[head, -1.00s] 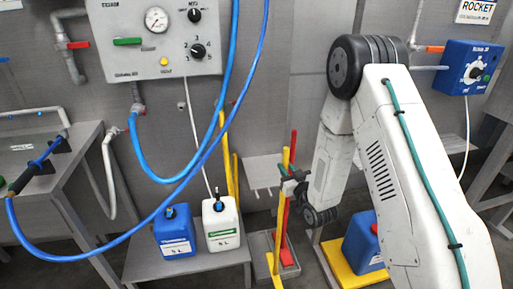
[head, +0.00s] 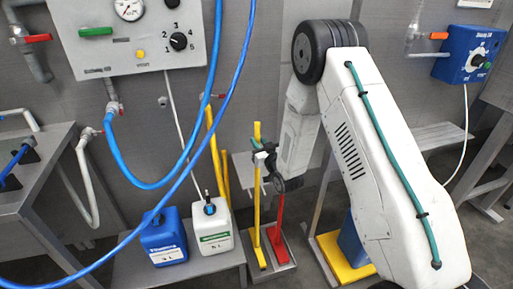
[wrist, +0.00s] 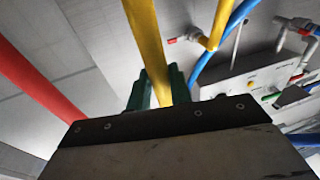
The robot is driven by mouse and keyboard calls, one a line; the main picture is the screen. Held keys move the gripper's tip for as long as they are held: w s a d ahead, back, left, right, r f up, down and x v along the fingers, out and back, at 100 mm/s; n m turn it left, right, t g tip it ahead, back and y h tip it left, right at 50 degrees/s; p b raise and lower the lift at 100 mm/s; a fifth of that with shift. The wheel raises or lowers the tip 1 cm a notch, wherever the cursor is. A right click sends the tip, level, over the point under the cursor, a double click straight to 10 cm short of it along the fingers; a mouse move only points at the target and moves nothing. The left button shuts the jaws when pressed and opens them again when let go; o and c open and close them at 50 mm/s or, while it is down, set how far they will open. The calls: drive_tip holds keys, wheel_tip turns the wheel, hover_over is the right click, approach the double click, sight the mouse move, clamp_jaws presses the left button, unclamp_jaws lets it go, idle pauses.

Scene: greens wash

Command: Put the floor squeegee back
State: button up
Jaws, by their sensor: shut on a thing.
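The floor squeegee has a long yellow handle (head: 257,205) and stands nearly upright in the head view. My gripper (head: 263,160) is shut on the upper part of this handle. In the wrist view the yellow handle (wrist: 146,45) passes between the green fingers of my gripper (wrist: 155,88). The squeegee's lower end shows at the left side of a low grey floor tray (head: 288,270). I cannot tell whether it rests in the tray or hangs just above it. A red-handled tool (head: 280,215) stands in the tray, right beside the squeegee.
A blue can (head: 163,238) and a white can (head: 214,230) stand on a low grey bench to the left. A blue hose (head: 150,184) loops across the front left. A yellow floor tray (head: 343,262) with a blue can lies right, partly behind my arm.

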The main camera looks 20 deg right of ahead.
drive_tip(key=shift+w+a, duration=0.2)
drive_tip(key=shift+w, duration=0.4)
drive_tip(key=shift+s+d+f, duration=0.1)
drive_tip(key=shift+d+f, duration=0.05)
drive_tip(key=shift+f, duration=0.3)
drive_tip(key=shift+c, duration=0.2)
drive_tip(key=shift+f, duration=1.3)
drive_tip(key=o, duration=0.9)
